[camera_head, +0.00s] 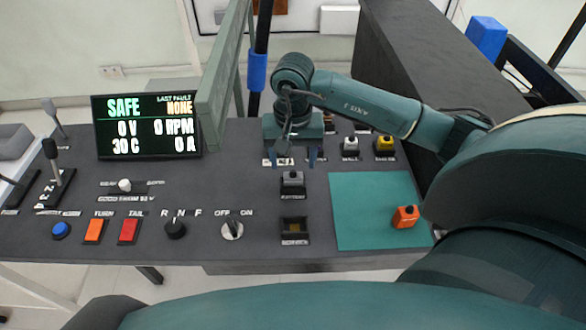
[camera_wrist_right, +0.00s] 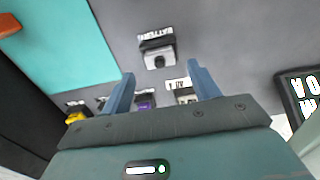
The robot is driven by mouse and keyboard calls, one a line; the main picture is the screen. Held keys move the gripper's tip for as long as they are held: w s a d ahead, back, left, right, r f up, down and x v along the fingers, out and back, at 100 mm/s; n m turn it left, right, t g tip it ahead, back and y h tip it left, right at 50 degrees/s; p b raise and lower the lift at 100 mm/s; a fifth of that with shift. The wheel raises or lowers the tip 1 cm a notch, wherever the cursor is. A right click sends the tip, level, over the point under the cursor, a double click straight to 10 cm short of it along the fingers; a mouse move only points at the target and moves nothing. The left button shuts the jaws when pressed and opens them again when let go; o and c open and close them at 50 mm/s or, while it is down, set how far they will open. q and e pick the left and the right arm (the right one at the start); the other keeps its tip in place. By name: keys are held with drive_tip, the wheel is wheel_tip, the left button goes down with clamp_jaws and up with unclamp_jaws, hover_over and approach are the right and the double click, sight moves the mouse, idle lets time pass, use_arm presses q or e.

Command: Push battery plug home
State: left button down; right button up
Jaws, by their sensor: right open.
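The battery plug (camera_head: 293,177) is a small grey block at its BATTERY label in the middle of the dark console. In the right wrist view the plug (camera_wrist_right: 158,58) shows just beyond the fingertips, beside its upside-down label. I cannot tell how deep it sits. My right gripper (camera_head: 290,156) is open and empty, with its blue fingers apart, a little behind the plug in the head view. In the wrist view the open fingers (camera_wrist_right: 162,82) do not enclose the plug. My left gripper is not in view.
An empty-looking socket (camera_head: 294,229) is in front of the plug. An orange block (camera_head: 405,216) lies on the teal mat (camera_head: 365,195). White (camera_head: 350,144) and yellow (camera_head: 385,143) plugs stand behind the mat. A screen (camera_head: 147,126) and green panel (camera_head: 215,85) rise at left.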

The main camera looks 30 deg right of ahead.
sight(293, 171)
wheel_tip(293, 171, up, 8)
drive_tip(key=shift+b, duration=0.35)
drive_tip(key=shift+f, duration=0.15)
